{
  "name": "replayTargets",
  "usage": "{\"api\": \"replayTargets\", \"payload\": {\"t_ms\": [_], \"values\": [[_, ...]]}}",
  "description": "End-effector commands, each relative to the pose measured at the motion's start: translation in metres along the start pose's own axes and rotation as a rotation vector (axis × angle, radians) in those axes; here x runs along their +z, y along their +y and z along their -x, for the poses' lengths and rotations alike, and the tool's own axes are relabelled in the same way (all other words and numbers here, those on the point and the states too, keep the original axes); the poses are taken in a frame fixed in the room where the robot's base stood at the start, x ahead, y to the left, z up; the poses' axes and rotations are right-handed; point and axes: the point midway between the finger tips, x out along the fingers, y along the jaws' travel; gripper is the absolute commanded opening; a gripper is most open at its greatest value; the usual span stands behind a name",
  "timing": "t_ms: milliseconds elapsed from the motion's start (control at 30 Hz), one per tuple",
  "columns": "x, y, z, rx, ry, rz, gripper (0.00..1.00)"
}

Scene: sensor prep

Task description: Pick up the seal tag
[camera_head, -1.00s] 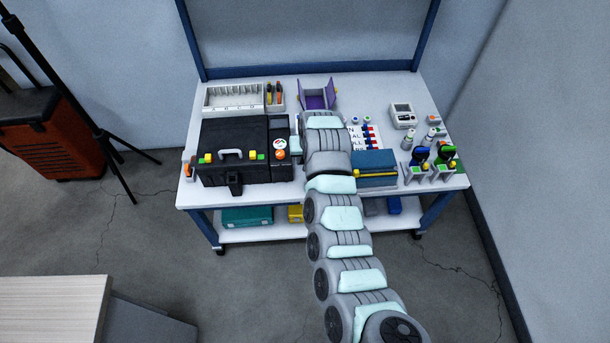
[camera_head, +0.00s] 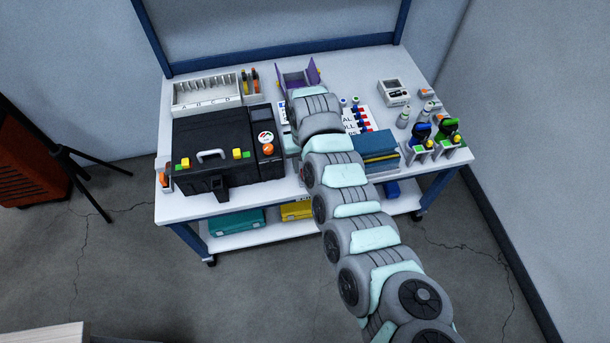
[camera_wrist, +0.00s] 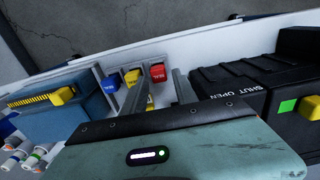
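In the wrist view, a blue seal tag (camera_wrist: 110,85), a yellow seal tag (camera_wrist: 132,77) and a red seal tag (camera_wrist: 158,73) stand in a row along the table's front edge. The blue and red ones carry white lettering. My gripper (camera_wrist: 160,88) is open, its two grey fingers apart and pointing toward the yellow and red tags. The left finger overlaps the area just below the yellow tag, and a bit more yellow shows beside it. I cannot tell whether a finger touches anything. In the head view my arm hides the tags and the fingers.
The black case (camera_head: 225,155) stands left of my arm, and the blue box (camera_head: 376,150) stands right of it. Both flank the tags closely.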

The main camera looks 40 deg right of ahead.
Motion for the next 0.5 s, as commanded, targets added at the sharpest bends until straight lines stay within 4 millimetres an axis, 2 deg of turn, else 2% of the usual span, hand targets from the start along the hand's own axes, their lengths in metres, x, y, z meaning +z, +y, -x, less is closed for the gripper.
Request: {"api": "replayTargets", "payload": {"t_ms": [100,233,500], "values": [[0.0,0.003,-0.022,0.002,-0.003,0.001,0.35],[0.0,0.003,-0.04,0.002,-0.002,-0.001,0.35],[-0.001,0.003,-0.043,0.001,0.002,-0.001,0.35]]}}
